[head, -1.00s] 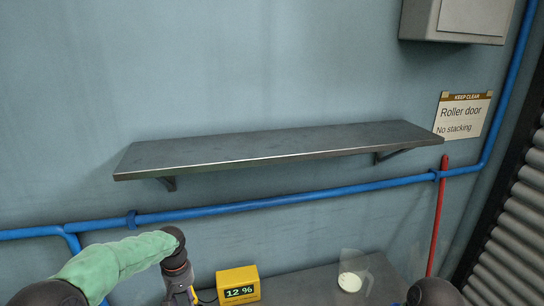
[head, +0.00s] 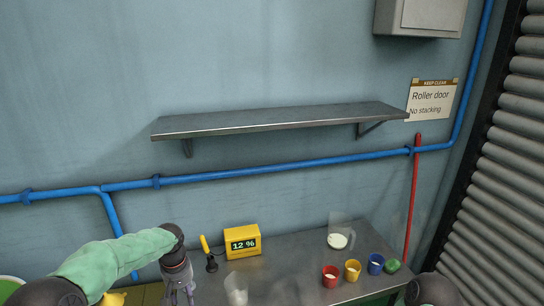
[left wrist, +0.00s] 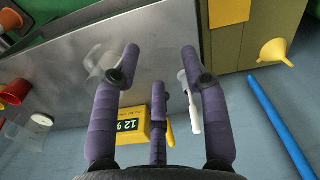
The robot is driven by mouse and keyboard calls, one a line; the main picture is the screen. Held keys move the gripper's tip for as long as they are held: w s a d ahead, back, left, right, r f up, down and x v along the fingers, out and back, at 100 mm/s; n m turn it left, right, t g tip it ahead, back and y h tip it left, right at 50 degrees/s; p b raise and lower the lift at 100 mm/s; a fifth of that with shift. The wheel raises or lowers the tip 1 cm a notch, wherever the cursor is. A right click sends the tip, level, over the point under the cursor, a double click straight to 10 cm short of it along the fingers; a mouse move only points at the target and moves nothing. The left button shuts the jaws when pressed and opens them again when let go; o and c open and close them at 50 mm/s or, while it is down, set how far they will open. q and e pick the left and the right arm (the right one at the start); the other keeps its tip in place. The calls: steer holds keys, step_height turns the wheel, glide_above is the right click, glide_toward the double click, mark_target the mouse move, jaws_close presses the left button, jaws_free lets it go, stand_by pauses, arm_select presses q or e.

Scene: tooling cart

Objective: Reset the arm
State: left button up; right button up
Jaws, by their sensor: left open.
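My left arm, in a green sleeve, comes in at the lower left of the head view. Its gripper (head: 180,293) is above the left part of the grey worktop (head: 290,278), partly cut off by the bottom edge. In the left wrist view the purple padded fingers of this gripper (left wrist: 160,65) stand apart with nothing held between them. A white, narrow object (left wrist: 189,105) shows beside the right finger; I cannot tell how far below it lies. My right gripper is not in view.
Red (head: 330,276), yellow (head: 352,270) and blue (head: 375,264) cups stand to the right. A wall shelf (head: 285,120) is empty.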

arm_select(q)
steer(key=s+d+f+m+h, duration=0.1)
steer(key=s+d+f, duration=0.15)
steer(key=f, duration=0.35)
steer(key=s+d+f+h+b, duration=0.1)
steer(key=s+d+f, duration=0.1)
steer(key=d+f, duration=0.35)
steer(key=s+d+f+m+h, duration=0.1)
steer(key=s+d+f, duration=0.15)
steer(key=f, duration=0.45)
steer(key=s+d+f+b, duration=0.1)
steer(key=s+d+f, duration=0.2)
steer(key=s+f, duration=0.3)
steer(key=s+d+f+h+b, duration=0.1)
steer(key=s+d+f, duration=0.2)
steer(key=s, duration=1)
step_height(320, 180, down, 3)
steer(key=shift+f+m, duration=0.2)
steer(key=shift+m, duration=0.2)
